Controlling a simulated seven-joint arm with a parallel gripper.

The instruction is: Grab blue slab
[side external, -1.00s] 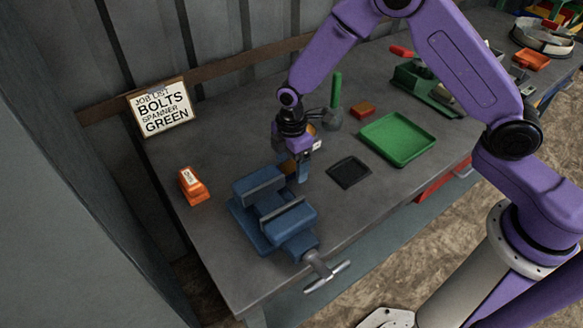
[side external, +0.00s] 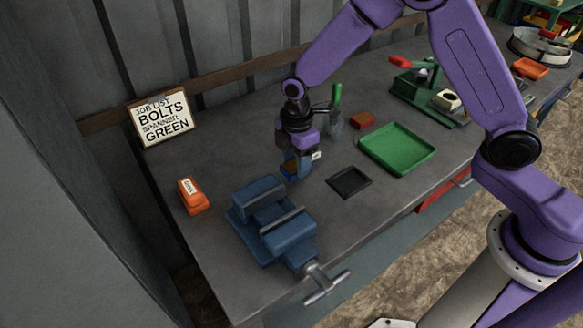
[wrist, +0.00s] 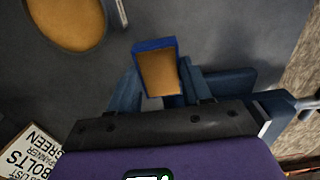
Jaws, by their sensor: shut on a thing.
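A blue slab (wrist: 155,44) with a tan-orange face shows in the wrist view, between the two blue-grey fingers of my gripper (wrist: 158,88). The fingers are shut on its sides. In the side view my gripper (side external: 294,170) points down, beyond the blue vise (side external: 272,220). A small patch of blue and orange shows at its fingertips there. The fingers hide most of the slab in that view, and I cannot tell its height above the bench.
A black square mat (side external: 349,182) and a green tray (side external: 396,148) lie right of my gripper. An orange block (side external: 193,196) sits left of the vise. A small red-orange block (side external: 362,120) and a green-handled object (side external: 336,95) stand behind. A sign (side external: 163,118) leans at the wall.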

